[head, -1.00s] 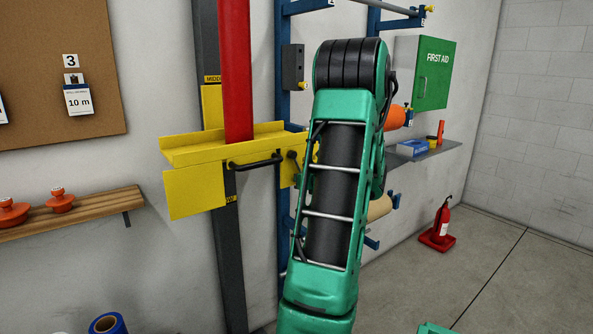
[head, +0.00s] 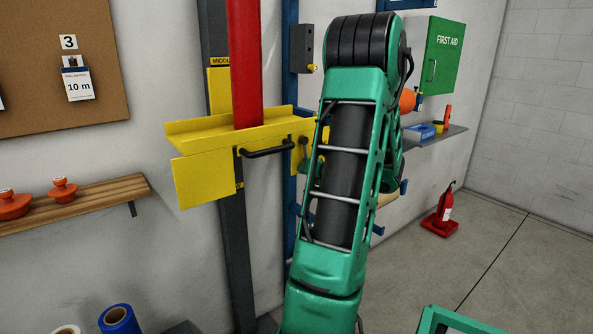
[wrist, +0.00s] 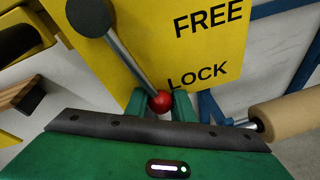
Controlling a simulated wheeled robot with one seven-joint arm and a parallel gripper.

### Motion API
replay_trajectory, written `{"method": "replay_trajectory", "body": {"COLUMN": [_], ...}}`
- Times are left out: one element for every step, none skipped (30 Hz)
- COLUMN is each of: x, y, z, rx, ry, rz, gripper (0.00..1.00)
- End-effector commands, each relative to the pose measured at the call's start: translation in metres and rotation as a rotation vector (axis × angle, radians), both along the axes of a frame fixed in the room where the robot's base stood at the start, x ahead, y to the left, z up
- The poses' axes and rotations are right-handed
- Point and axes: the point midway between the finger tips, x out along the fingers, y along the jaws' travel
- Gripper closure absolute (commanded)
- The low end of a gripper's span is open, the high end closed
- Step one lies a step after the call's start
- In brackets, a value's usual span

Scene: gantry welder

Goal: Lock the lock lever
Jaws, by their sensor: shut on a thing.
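The lock lever (wrist: 128,62) is a grey rod with a dark round pivot and a red ball knob (wrist: 161,102). It is mounted on a yellow plate (wrist: 150,35) marked FREE and LOCK. In the wrist view the rod slants down right from the pivot, and the knob lies just below and left of the word LOCK. My gripper (wrist: 158,100) is shut on the knob, a green finger on either side. In the head view the lever (head: 303,157) shows beside my green arm, which hides the knob and gripper.
The yellow carriage (head: 205,180) with a black handle (head: 268,151) rides on a dark column, with a red post (head: 245,60) rising from it. A blue rack stands behind my arm. A fire extinguisher (head: 444,212) stands on open floor at right.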

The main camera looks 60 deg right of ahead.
Motion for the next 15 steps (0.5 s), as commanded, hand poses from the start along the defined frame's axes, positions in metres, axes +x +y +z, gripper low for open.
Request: {"method": "replay_trajectory", "body": {"x": [0.0010, 0.0012, 0.0014, 0.0016, 0.0017, 0.0017, 0.0018, 0.0017, 0.0017, 0.0017, 0.0016, 0.0017, 0.0016, 0.0014, 0.0005], "y": [0.0007, 0.0010, 0.0012, 0.0014, 0.0015, 0.0016, 0.0016, 0.0017, 0.0017, 0.0018, 0.0018, 0.0018, 0.0018, 0.0019, 0.0020], "z": [0.0018, 0.0017, 0.0017, 0.0017, 0.0015, 0.0014, 0.0012, 0.0011, 0.0009, 0.0008, 0.0006, 0.0005, 0.0004, 0.0005, 0.0007], "rx": [-0.001, -0.001, -0.001, -0.001, -0.001, 0.000, 0.000, 0.000, -0.001, -0.001, -0.001, 0.000, 0.000, 0.000, 0.000], "ry": [-0.004, -0.004, -0.004, -0.004, -0.004, -0.003, -0.003, -0.003, -0.002, -0.002, -0.002, -0.001, -0.001, -0.001, -0.001], "rz": [0.001, 0.003, 0.003, 0.004, 0.004, 0.004, 0.004, 0.004, 0.004, 0.004, 0.004, 0.004, 0.004, 0.004, 0.004], "gripper": [1.00, 1.00, 1.00, 0.71, 0.64, 0.60, 0.60, 0.60, 0.60, 0.60, 0.60, 0.60, 0.60, 0.60, 0.60]}}
